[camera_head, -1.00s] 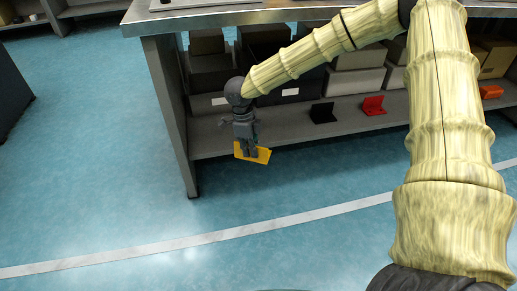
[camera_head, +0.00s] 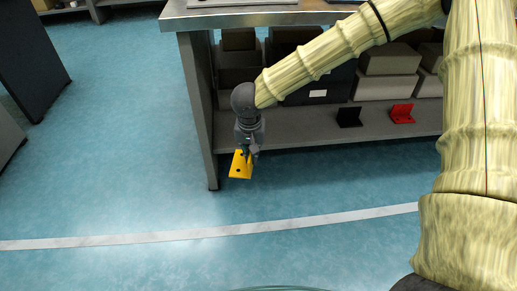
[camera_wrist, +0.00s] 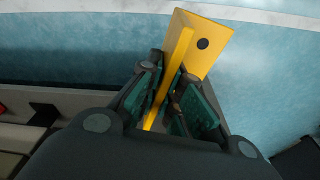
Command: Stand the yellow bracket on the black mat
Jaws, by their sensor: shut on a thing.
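The yellow bracket (camera_head: 239,165) is an L-shaped plate with dark holes. My gripper (camera_head: 247,148) is shut on it and holds it in the air in front of the lower shelf's left end. In the wrist view the bracket (camera_wrist: 203,42) sits between the two fingers (camera_wrist: 172,98). One flange is pinched edge-on, and the other flange, with a hole, sticks out beyond the fingertips to the upper right. The black mat cannot be made out in these frames.
The bench has a grey top (camera_head: 270,15) and a lower shelf (camera_head: 285,125) with several boxes. A black bracket (camera_head: 349,117) and a red bracket (camera_head: 402,114) stand on that shelf. A bench leg (camera_head: 200,120) is just left of my gripper. The blue floor (camera_head: 110,160) is clear.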

